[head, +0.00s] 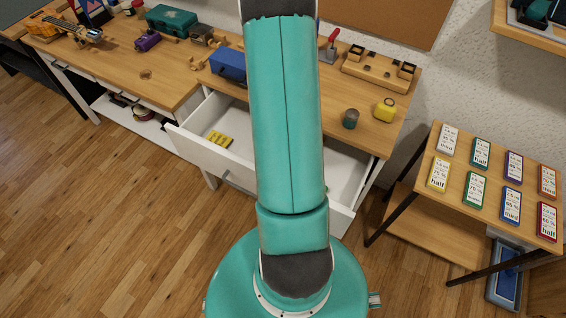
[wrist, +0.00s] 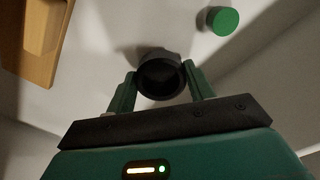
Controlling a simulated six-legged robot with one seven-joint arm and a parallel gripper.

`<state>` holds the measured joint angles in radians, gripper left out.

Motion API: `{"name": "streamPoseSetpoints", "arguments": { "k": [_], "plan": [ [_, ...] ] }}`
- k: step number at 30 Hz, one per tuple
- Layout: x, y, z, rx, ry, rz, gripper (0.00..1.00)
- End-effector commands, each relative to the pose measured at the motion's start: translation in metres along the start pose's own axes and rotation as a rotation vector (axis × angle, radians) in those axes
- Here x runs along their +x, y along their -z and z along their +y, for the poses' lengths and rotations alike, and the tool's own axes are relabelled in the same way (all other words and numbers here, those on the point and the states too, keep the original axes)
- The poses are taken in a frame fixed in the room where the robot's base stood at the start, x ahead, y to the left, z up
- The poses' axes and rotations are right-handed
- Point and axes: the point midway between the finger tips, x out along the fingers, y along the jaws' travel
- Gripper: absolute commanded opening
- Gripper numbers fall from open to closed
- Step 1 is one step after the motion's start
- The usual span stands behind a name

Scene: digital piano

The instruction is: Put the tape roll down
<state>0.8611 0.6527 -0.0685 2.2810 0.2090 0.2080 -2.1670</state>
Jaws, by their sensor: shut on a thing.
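In the wrist view, a black tape roll (wrist: 161,77) sits between the two green fingers of my gripper (wrist: 160,88), which is shut on it. Its round hollow faces the camera. A pale surface (wrist: 100,70) shows beyond the roll, with a soft shadow beside it. I cannot tell whether the roll touches that surface. In the head view, my raised arm blocks the middle, and the gripper and roll are not visible.
In the wrist view, a green-topped cylinder (wrist: 223,20) stands at upper right and a wooden piece (wrist: 42,35) at upper left. In the head view, an open white drawer (head: 230,115) holds a yellow item (head: 219,139). A card table (head: 497,185) stands at right.

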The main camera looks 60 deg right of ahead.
Motion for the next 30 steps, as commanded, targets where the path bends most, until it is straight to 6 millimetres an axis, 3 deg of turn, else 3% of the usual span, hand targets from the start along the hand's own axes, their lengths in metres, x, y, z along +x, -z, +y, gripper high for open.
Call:
{"name": "streamPoseSetpoints", "arguments": {
  "k": [4, 15, 16, 19, 30],
  "plan": [
    [0.011, 0.000, 0.003, 0.000, 0.003, 0.001, 0.27],
    [0.015, -0.001, 0.003, -0.001, 0.001, 0.001, 0.27],
    [0.015, -0.001, 0.003, 0.000, 0.001, 0.000, 0.55],
    [0.015, -0.001, 0.003, 0.000, 0.001, 0.000, 0.74],
    [0.011, 0.000, 0.004, 0.000, 0.000, 0.000, 0.75]
  ]
}}
